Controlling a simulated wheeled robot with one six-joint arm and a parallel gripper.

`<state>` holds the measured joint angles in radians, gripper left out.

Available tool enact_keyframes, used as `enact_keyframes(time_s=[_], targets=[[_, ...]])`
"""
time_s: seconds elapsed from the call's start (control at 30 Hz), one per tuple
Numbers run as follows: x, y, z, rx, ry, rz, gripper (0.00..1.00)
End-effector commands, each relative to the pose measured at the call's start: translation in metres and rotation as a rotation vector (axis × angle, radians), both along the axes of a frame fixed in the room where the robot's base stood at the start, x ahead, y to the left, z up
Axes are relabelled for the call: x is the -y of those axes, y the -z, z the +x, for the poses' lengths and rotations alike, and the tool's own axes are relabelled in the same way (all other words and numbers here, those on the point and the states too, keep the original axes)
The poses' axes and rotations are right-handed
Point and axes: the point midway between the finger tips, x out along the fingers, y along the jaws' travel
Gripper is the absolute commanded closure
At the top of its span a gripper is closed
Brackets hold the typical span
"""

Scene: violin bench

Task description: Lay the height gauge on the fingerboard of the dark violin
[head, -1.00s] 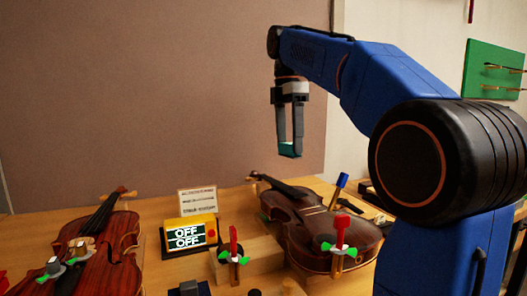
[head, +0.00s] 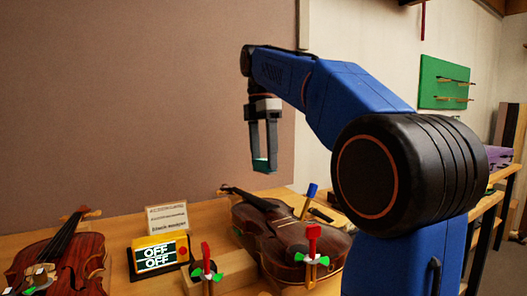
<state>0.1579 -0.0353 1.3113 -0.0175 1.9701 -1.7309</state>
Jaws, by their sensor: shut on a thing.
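My gripper (head: 264,165) is shut on a small green piece (head: 261,164), which I take to be the height gauge. It hangs between the fingertips, mostly hidden by them, and appears above the right-hand violin. That violin (head: 280,228) is dark brown and lies on the bench with its neck toward the back left. Its black fingerboard (head: 256,201) is in view below the gripper, with a visible gap between them. Another, redder violin (head: 85,262) lies at the left, cut off by the picture edge.
A red-handled clamp with green wings (head: 312,245) stands before the dark violin, and another (head: 206,265) is left of it. A blue-handled tool (head: 309,198) stands behind.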

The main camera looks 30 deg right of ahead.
Motion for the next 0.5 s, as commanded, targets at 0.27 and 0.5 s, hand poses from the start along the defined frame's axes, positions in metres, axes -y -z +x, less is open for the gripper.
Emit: enact_keyframes(time_s=[0.27, 0.5], targets=[[0.000, 0.022, -0.001, -0.003, 0.000, 0.001, 0.61], [0.000, 0.034, -0.001, -0.003, 0.000, 0.000, 0.61]])
